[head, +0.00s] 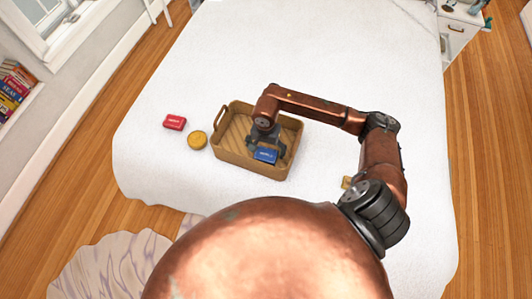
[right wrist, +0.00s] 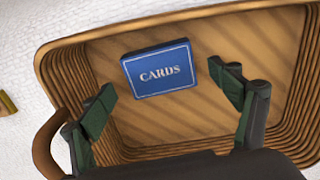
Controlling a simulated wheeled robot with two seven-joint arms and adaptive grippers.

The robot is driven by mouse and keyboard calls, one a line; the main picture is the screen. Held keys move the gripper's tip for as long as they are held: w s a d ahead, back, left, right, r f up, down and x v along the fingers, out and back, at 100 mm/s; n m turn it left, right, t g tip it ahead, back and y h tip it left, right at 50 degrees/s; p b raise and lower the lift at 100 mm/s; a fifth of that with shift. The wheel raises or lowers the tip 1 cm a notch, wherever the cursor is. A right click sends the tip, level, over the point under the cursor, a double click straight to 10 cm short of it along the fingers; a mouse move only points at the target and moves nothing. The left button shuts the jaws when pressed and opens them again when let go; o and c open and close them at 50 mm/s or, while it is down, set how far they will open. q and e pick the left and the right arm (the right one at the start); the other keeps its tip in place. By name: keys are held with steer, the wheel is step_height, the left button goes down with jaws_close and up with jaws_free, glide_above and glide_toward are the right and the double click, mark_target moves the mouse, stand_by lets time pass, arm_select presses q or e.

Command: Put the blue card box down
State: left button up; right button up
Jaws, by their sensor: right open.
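The blue card box (head: 265,155) lies inside the tan basket (head: 233,162), near its front wall in the head view. In the right wrist view the blue card box (right wrist: 160,69) lies on the slatted basket floor, with its "CARDS" face up. My right gripper (head: 268,140) is over the basket. In the right wrist view its two fingers (right wrist: 162,90) are spread wide, with the box between and just beyond the tips, apart from both. The gripper is open and empty. My left gripper is not in view.
The basket stands on a white bed (head: 200,75). A red box (head: 174,122) and a round yellow object (head: 197,140) lie left of the basket. A small yellowish object (head: 347,182) lies to the right, partly hidden by my arm. The far part of the bed is clear.

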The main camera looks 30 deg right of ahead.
mark_target(266, 154)
step_height(266, 154, up, 9)
stand_by(0.3)
